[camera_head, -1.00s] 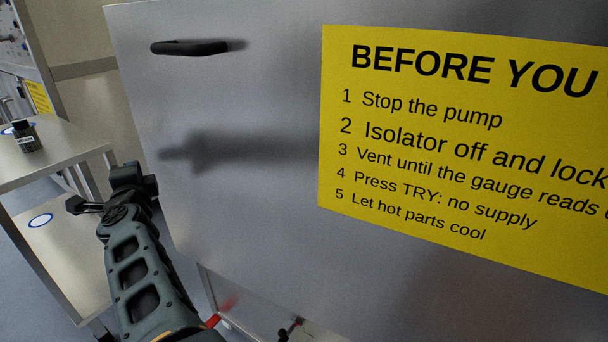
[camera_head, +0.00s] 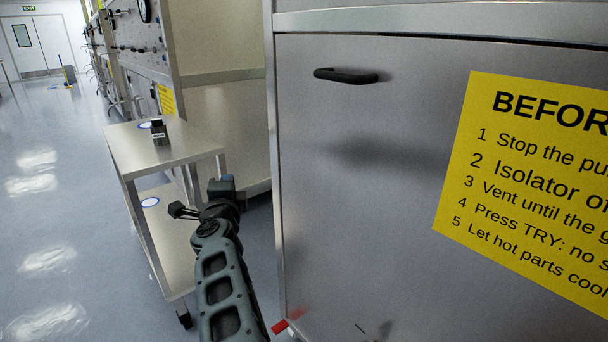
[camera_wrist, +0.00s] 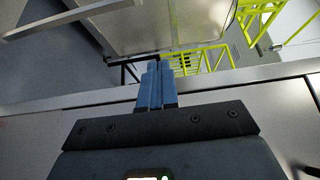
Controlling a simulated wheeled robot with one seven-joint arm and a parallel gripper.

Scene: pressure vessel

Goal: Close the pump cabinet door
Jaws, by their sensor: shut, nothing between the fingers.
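The pump cabinet door (camera_head: 350,215) is a grey metal panel with a black bar handle (camera_head: 346,76) near its upper left and a yellow notice (camera_head: 530,180) on its face. In the head view it sits within the cabinet frame (camera_head: 274,150), looking flush, with a thin dark gap along the top. Whether it is latched cannot be seen. My gripper is left of the door, apart from the handle. In the wrist view its blue fingers (camera_wrist: 158,75) are together and empty, over a pale metal edge.
A metal trolley (camera_head: 185,150) with a small black object (camera_head: 159,132) on top stands close left of my arm. Open floor (camera_head: 60,220) lies further left. Yellow-green railings (camera_wrist: 200,58) show in the wrist view.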

